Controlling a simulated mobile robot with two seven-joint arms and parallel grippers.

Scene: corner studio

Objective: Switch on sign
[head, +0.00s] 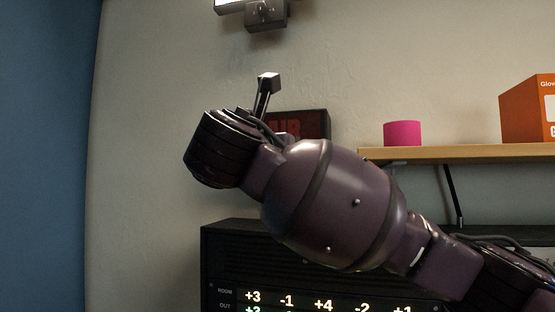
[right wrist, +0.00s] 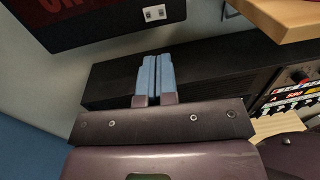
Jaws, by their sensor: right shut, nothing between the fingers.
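The sign (head: 315,124) is a dark box with dim red letters on the wall in the head view, partly hidden behind my right arm. In the right wrist view the sign (right wrist: 105,28) fills the top left, with part of its red lettering cut off. A small white switch (right wrist: 155,13) with dark marks sits near its lower right corner. My left gripper is in neither view.
A wooden shelf (head: 470,152) on the right holds a pink cylinder (head: 402,133) and an orange box (head: 530,108). A black rack unit (head: 225,250) with lit numbers stands below my arm. A wall fixture (head: 265,14) is above. The wall at left is clear.

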